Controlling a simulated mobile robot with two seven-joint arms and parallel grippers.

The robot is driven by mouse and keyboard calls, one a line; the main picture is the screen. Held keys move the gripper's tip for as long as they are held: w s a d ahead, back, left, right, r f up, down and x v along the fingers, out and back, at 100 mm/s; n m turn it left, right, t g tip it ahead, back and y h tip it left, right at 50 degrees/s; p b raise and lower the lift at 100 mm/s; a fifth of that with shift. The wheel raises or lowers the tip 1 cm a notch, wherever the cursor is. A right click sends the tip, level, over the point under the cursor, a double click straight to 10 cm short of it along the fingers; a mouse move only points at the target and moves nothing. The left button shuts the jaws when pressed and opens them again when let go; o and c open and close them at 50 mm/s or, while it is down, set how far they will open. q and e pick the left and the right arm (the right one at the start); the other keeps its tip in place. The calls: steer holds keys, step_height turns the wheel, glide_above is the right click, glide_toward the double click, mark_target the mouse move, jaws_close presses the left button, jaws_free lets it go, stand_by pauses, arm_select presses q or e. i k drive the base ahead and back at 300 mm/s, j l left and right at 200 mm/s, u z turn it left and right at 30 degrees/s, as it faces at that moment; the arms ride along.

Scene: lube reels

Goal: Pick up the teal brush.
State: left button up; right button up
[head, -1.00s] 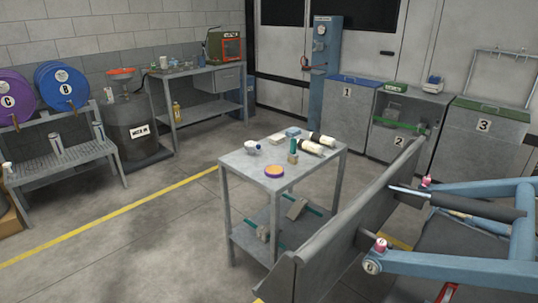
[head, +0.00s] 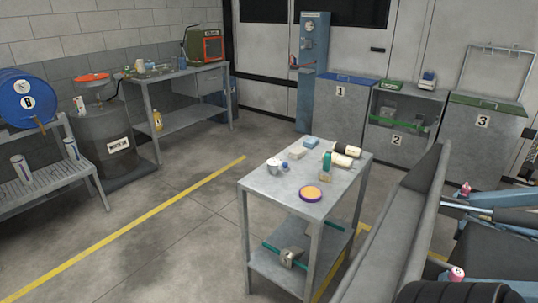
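A small teal upright piece (head: 327,160) with a tan block at its base stands on the top of the grey two-shelf cart (head: 264,192); it looks like a teal brush, but it is too small to be sure. On the cart's lower shelf lie teal bars with a greyish block (head: 291,257), partly hidden by the cart's legs and top. Neither of my grippers is in view.
The cart top also holds a purple-rimmed orange disc (head: 310,193), a white cup (head: 273,165), a blue block (head: 311,143) and dark-ended white cylinders (head: 345,156). A grey slanted panel (head: 400,230) stands close on the cart's right. Floor left of the cart is clear.

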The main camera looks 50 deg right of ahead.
mark_target(325, 175)
steer(key=i+j+z, duration=0.1)
steer(key=i+z, duration=0.25)
steer(key=i, duration=0.2)
steer(key=i+j+z, duration=0.25)
steer(key=i+z, duration=0.15)
steer(key=i+j+z, duration=0.1)
steer(key=z, duration=0.3)
steer(key=i+j+z, duration=0.2)
steer(key=z, duration=0.2)
steer(key=i+j+z, duration=0.25)
steer(key=z, duration=0.15)
steer(key=i+j+z, duration=0.1)
steer(key=z, duration=0.3)
steer(key=i+j+z, duration=0.1)
steer(key=z, duration=0.3)
steer(key=i+j+z, duration=0.1)
steer(key=j+z, duration=0.15)
steer(key=z, duration=0.15)
